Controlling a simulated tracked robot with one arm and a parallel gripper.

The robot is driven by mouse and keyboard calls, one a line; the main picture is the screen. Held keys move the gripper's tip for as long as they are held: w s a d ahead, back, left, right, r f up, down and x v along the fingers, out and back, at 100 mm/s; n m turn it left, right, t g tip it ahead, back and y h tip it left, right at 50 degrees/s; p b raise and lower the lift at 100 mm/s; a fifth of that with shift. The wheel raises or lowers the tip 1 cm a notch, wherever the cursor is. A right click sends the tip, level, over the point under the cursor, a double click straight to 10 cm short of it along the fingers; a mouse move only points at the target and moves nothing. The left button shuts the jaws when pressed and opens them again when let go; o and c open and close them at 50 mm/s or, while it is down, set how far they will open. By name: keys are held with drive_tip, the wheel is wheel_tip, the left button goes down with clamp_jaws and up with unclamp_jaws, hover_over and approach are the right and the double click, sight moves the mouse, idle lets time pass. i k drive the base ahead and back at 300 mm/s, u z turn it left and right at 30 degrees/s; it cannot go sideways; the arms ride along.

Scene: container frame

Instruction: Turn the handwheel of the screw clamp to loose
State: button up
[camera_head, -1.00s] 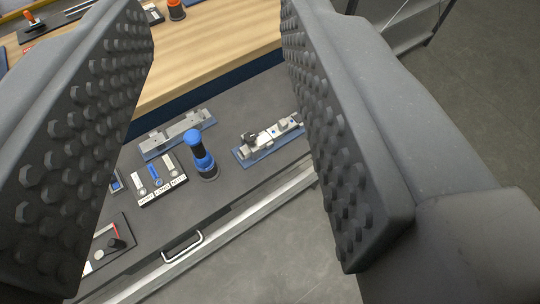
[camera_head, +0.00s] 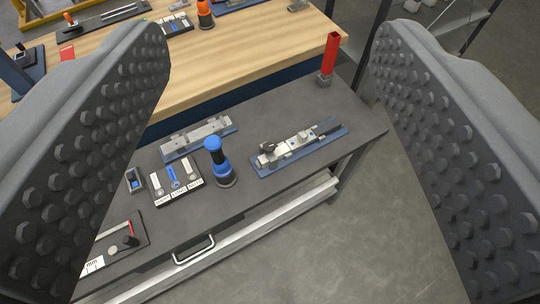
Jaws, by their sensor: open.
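What looks like the screw clamp (camera_head: 298,150) lies on a blue base plate on the dark grey bench. It has grey metal blocks in a row. A small dark round part (camera_head: 267,147) at its left end may be the handwheel; it is too small to be sure. My gripper (camera_head: 270,50) is open and empty. Its two studded dark fingers stand wide apart at the left and right of the picture. The clamp shows between them, well beyond and below, and nothing touches it.
A blue-and-black upright tool (camera_head: 219,162) stands left of the clamp. A grey fixture (camera_head: 200,137) on a blue plate lies behind it. A labelled panel (camera_head: 176,181) is further left. A red post (camera_head: 331,55) stands at the back right. A wooden table (camera_head: 240,45) lies beyond.

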sight(268, 147)
drive_tip(key=z, duration=0.45)
drive_tip(key=k, duration=1.1)
drive_tip(key=u, duration=0.45)
drive_tip(key=i, duration=1.7)
drive_tip(key=z, duration=0.2)
